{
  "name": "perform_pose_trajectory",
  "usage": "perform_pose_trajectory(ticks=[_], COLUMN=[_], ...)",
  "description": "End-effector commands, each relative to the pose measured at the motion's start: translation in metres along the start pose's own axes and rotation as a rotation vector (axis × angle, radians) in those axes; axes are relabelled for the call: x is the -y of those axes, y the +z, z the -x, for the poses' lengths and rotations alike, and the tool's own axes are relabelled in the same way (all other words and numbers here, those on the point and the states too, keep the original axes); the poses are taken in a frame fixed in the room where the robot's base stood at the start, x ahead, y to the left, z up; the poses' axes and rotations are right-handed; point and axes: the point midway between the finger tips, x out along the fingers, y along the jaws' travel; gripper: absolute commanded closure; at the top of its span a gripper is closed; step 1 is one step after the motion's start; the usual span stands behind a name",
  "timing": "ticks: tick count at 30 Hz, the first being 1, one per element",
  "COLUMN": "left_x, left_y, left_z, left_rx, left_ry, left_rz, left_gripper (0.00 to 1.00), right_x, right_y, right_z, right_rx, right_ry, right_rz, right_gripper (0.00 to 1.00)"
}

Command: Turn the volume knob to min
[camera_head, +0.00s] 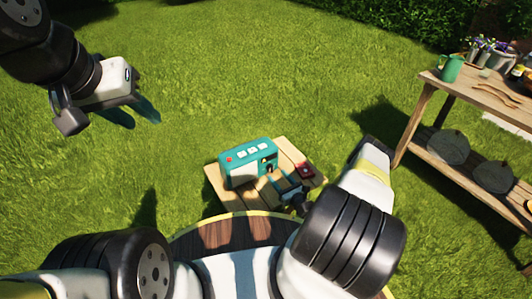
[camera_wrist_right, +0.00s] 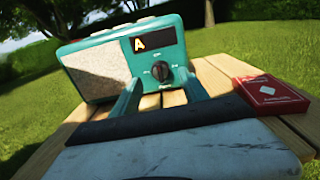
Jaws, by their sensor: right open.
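A teal radio (camera_head: 243,166) stands upright on the small wooden table (camera_head: 212,183). In the right wrist view the radio (camera_wrist_right: 98,53) faces me, with a pale speaker panel on the left and a dark display with an orange "A" at upper right. Its black round volume knob (camera_wrist_right: 160,71) sits below the display. My right gripper (camera_head: 281,180) is open in front of the radio. In the right wrist view its two teal fingers (camera_wrist_right: 160,88) stand apart on either side of the knob, short of or near it. My left gripper (camera_head: 146,113) hangs over the grass at the left, its finger spacing unclear.
A red card box (camera_head: 305,171) lies on the table to the right of the radio; it also shows in the right wrist view (camera_wrist_right: 268,92). A wooden shelf bench (camera_head: 440,82) with a green watering can (camera_head: 451,69) and plants stands at the right. Lawn surrounds the table.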

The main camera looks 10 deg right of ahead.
Motion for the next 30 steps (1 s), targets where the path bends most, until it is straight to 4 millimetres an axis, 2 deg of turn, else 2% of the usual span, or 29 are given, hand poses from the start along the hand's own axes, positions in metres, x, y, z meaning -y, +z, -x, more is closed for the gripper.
perform_pose_trajectory(ticks=[3,9,19,20,27,30], left_x=[0.000,0.000,0.000,0.000,0.000,0.000], left_y=[0.000,0.000,0.000,0.000,0.000,0.000], left_z=[0.000,0.000,0.000,0.000,0.000,0.000], left_rx=[0.000,0.000,0.000,0.000,0.000,0.000], left_ry=[0.000,0.000,0.000,0.000,0.000,0.000], left_rz=[0.000,0.000,0.000,0.000,0.000,0.000], left_gripper=[0.64,0.64,0.64,0.64,0.64,0.64], right_x=[-0.001,0.000,0.000,0.000,0.000,0.000], right_y=[0.001,0.000,0.000,0.000,0.000,0.000], right_z=[-0.021,-0.042,-0.047,-0.047,-0.047,-0.046], right_rx=[0.002,0.001,0.000,0.000,0.000,0.000], right_ry=[0.002,0.001,0.000,0.000,0.000,-0.001], right_rz=[0.001,0.002,0.001,0.001,0.001,0.000], right_gripper=[0.47,0.47,0.47,0.51,0.99,1.00])
